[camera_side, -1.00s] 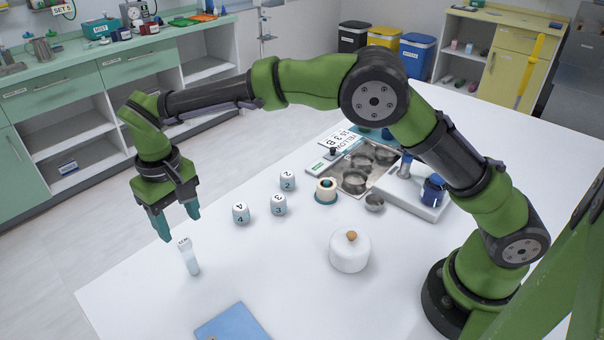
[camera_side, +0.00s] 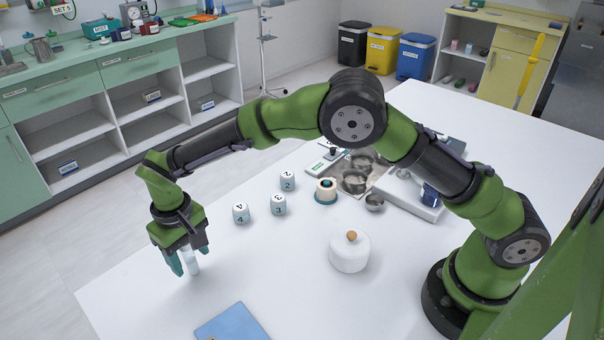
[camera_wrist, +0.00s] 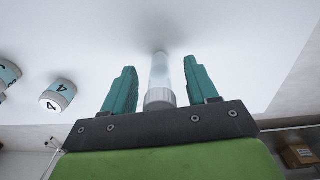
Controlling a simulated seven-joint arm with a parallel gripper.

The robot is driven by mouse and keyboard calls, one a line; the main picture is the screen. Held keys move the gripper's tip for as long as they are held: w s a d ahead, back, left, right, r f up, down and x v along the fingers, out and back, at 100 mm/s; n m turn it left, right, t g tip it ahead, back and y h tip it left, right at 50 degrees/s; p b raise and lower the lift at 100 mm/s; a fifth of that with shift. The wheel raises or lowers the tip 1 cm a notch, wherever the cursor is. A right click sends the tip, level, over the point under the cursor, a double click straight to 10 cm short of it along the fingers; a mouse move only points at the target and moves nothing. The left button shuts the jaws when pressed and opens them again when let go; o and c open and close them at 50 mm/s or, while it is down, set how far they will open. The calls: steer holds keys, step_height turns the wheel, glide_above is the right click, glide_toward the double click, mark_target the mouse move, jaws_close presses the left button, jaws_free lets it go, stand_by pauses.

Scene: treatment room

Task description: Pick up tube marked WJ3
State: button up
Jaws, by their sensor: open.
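A clear tube with a whitish cap (camera_side: 191,262) stands upright on the white table near its left edge. In the wrist view the tube (camera_wrist: 160,75) lies between the two teal fingers, with a gap on each side. My gripper (camera_side: 184,268) is lowered over the tube and points down. The fingers are open around it in the wrist view (camera_wrist: 162,88). The marking on the tube cannot be read because the gripper hides its top in the side view.
White jars numbered 4 (camera_side: 241,213), 3 (camera_side: 278,204) and 2 (camera_side: 287,180) stand behind and right of the tube. A white lidded pot (camera_side: 350,253) and a blue pad (camera_side: 232,324) are to the right and front. The table between them is clear.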

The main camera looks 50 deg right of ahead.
jaws_close()
steer(key=shift+r, duration=0.15)
